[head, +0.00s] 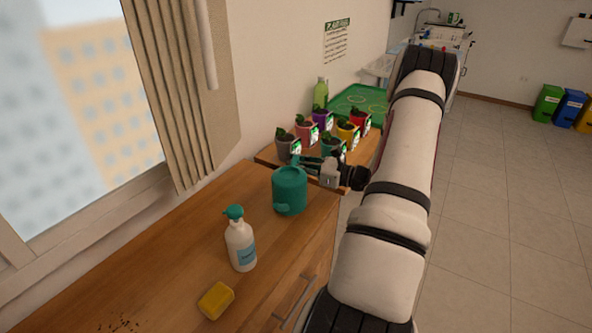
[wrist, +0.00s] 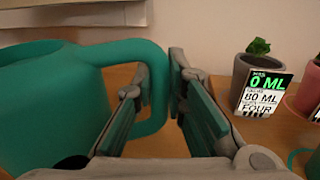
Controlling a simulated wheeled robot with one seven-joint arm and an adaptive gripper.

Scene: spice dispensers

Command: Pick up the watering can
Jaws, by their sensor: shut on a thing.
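The teal watering can (head: 289,192) stands upright at the far right end of the wooden cabinet top in the head view. It also fills the left of the wrist view (wrist: 50,100), its looped handle reaching right between the fingers. My gripper (head: 312,166) comes in from the right at the can's upper part. In the wrist view my gripper (wrist: 163,105) is shut on the handle, with one finger on each side. The left finger hides part of the handle. I cannot tell whether the can's base is touching the wood.
A white spray bottle (head: 241,243) and a yellow sponge (head: 216,301) sit nearer on the cabinet top (head: 180,250). Several potted plants with labels stand close behind my gripper, including a grey pot (wrist: 258,82). A green bottle (head: 321,93) stands behind them. Open floor lies to the right.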

